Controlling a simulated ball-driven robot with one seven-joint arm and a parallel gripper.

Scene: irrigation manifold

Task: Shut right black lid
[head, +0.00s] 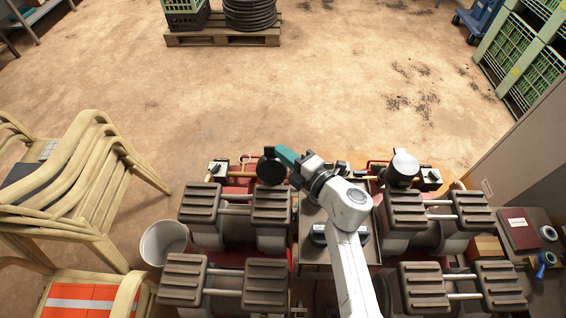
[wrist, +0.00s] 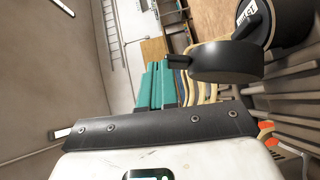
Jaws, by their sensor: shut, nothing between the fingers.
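My gripper (head: 281,152), with teal fingers, is shut and empty. It is beside the left round black lid (head: 270,171), at its upper right; I cannot tell whether they touch. I cannot tell how far either lid is open. In the wrist view, my shut fingers (wrist: 158,82) point away, and a black round lid (wrist: 225,62) with a small tab stands just right of them, beside a black cylinder (wrist: 283,20).
Ribbed grey-brown blocks (head: 271,204) flank my arm on both sides. A white bucket (head: 165,242) and stacked cream chairs (head: 75,185) stand at the left. A side table (head: 540,270) with tape rolls is at the right.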

